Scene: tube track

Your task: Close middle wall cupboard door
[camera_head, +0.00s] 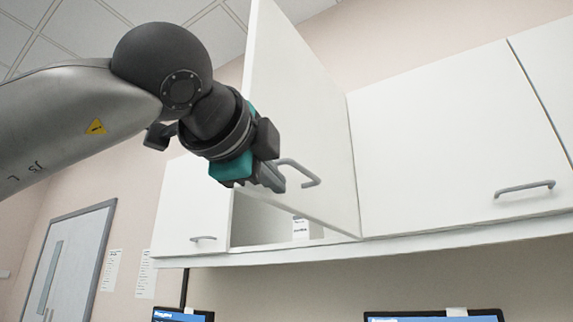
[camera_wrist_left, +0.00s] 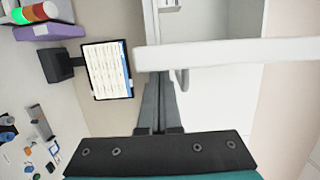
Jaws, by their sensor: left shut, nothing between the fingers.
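The middle wall cupboard door (camera_head: 305,110) is white and stands swung well open, its free edge toward me and its hinge side at the right. Its grey bar handle (camera_head: 312,181) is on the face I see, near the bottom. My left gripper (camera_head: 273,183) is shut and empty at the lower free edge of the door, close to the handle. In the left wrist view the shut fingers (camera_wrist_left: 160,95) point at a white door edge (camera_wrist_left: 235,54), with part of a grey handle beside them. I cannot tell whether they touch the door. My right gripper is out of view.
Shut cupboard doors flank the opening, at the right (camera_head: 450,140) and left (camera_head: 185,205). A small white box (camera_head: 301,229) shows inside the open cupboard. Monitors (camera_head: 435,316) stand below; one shows in the left wrist view (camera_wrist_left: 107,70).

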